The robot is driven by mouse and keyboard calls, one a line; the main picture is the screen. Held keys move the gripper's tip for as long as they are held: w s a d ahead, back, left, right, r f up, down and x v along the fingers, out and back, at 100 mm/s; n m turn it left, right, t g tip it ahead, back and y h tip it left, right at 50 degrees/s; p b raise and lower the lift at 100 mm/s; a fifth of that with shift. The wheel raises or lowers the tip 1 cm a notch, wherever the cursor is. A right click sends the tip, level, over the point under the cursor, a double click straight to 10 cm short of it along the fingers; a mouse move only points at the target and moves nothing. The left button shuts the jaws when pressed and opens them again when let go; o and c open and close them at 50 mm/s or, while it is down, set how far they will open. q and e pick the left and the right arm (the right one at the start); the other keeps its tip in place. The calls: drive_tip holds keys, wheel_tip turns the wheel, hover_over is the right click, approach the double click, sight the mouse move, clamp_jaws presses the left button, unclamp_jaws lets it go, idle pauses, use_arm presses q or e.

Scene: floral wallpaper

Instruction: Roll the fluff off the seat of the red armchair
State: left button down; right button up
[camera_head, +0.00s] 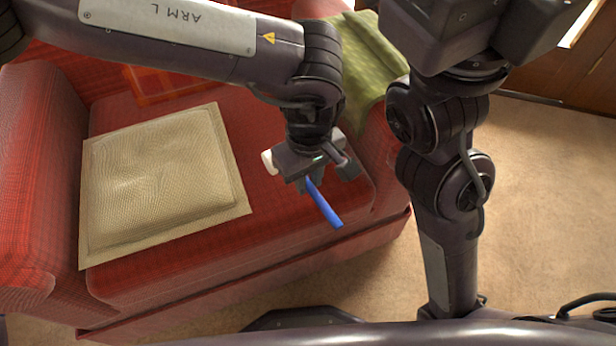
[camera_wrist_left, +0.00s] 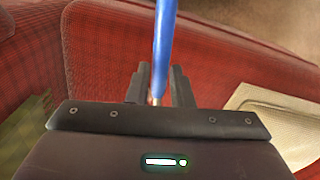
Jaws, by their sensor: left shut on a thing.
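The red armchair (camera_head: 262,215) fills the left and middle of the head view. My left gripper (camera_head: 309,183) is over the right part of its seat, shut on the blue handle (camera_head: 325,207) of a roller. The handle slants down to the right, towards the seat's front edge. A small white end (camera_head: 267,162) shows at the gripper's left side, perhaps the roller head. In the left wrist view the blue handle (camera_wrist_left: 165,45) rises from between the fingers (camera_wrist_left: 157,88). I cannot make out fluff on the seat, nor whether the roller touches it. My right gripper is out of view.
A beige cushion (camera_head: 160,185) lies on the left part of the seat. An orange-red see-through item (camera_head: 165,88) lies at the back. My right arm stands right of the chair, over bare carpet (camera_head: 550,190).

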use_arm(q)
drive_tip(key=shift+r, duration=0.5)
wheel_tip(320, 180, up, 3)
drive_tip(key=p, duration=0.3)
drive_tip(key=shift+f, duration=0.1)
drive_tip(key=shift+f, duration=0.1)
drive_tip(key=b, duration=0.4)
hover_over(309, 202)
drive_tip(key=shift+f, duration=3.35)
drive_tip(key=shift+f+b, duration=0.55)
drive_tip(key=shift+f, duration=0.45)
drive_tip(key=shift+d, duration=0.1)
drive_tip(key=shift+w+d+r, duration=0.1)
drive_tip(key=shift+w+d, duration=0.2)
drive_tip(key=shift+d, duration=0.6)
drive_tip(key=shift+w+d, duration=0.25)
drive_tip(key=shift+d, duration=0.65)
